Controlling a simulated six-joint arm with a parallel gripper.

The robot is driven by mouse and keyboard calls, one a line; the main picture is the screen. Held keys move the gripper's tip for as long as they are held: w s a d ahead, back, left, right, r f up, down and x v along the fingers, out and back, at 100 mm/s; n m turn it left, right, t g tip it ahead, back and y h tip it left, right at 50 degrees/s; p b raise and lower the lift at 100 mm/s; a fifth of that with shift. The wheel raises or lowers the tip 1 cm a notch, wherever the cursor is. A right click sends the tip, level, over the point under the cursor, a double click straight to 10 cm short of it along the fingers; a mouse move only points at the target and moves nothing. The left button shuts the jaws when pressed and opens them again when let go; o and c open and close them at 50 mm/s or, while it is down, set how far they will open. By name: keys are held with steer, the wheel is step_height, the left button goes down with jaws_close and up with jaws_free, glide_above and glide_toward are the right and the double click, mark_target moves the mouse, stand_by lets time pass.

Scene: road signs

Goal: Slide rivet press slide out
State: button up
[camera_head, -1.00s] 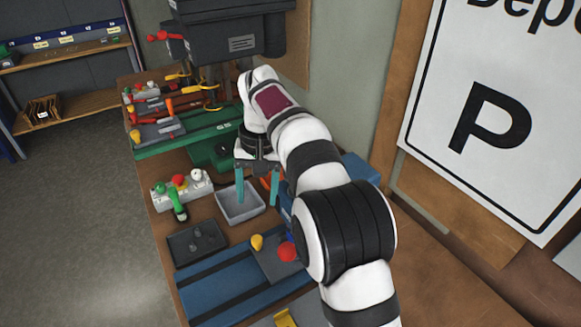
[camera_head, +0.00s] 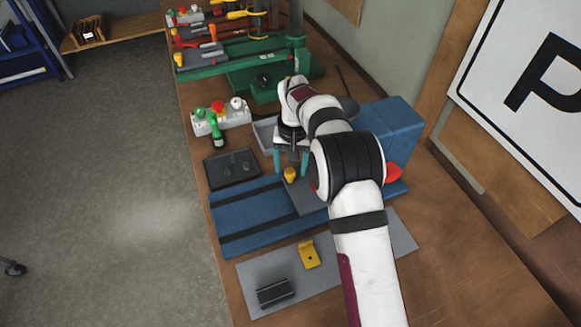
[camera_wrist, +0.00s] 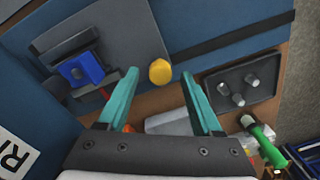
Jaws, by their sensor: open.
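The rivet press has a long blue base (camera_head: 245,215) with dark strips, also in the wrist view (camera_wrist: 195,20). A flat grey slide plate (camera_head: 305,198) lies on the base, and a round yellow knob (camera_head: 290,174) stands at the plate's edge. My gripper (camera_head: 290,165) is open, with its teal fingers pointing down near the knob. In the wrist view the yellow knob (camera_wrist: 160,72) appears between the open fingertips (camera_wrist: 160,77), with visible gaps on both sides. I cannot tell whether the fingertips are level with the knob. My arm hides part of the press.
A grey bin (camera_head: 263,138), partly hidden, stands behind my gripper. A white button box (camera_head: 232,112) and green tool (camera_head: 215,130) are nearby. A yellow bracket (camera_head: 309,255) lies on a grey mat (camera_head: 350,262) in front.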

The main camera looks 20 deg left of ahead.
steer(key=shift+f, duration=0.6)
jaws_close()
stand_by(1.1)
